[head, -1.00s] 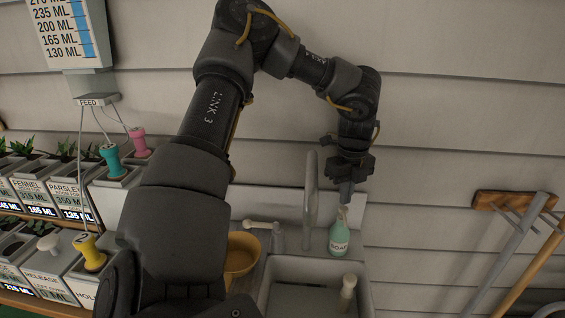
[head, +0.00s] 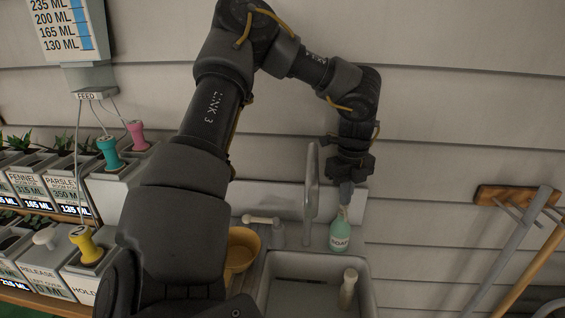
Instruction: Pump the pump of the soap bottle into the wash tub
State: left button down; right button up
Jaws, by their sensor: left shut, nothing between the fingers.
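The soap bottle (head: 340,234), pale green with a label, stands upright at the back right rim of the grey wash tub (head: 305,264). My left gripper (head: 346,192) is shut and points down right over the bottle's top. Its fingertips hide much of the pump head, and I cannot tell whether they touch it. My right gripper does not show.
A grey tap (head: 311,195) rises just left of the bottle. A pale-handled brush or similar thing (head: 348,289) stands in the tub. A yellow bowl (head: 242,250) sits left of the tub. Planter boxes (head: 38,187) line the left; long-handled tools (head: 520,245) hang at right.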

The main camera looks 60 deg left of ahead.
pick_arm(q)
jog(key=shift+f, duration=0.25)
jog(key=shift+f+b, duration=0.35)
jog(key=shift+b, duration=0.15)
jog(key=shift+r, duration=0.2)
jog(key=shift+r+p, duration=0.45)
jog(key=shift+p, duration=0.05)
jog(key=shift+r+p, duration=0.4)
jog(key=shift+r, duration=0.45)
jog(key=shift+r+p, duration=1.6)
jog(key=shift+r, duration=1.4)
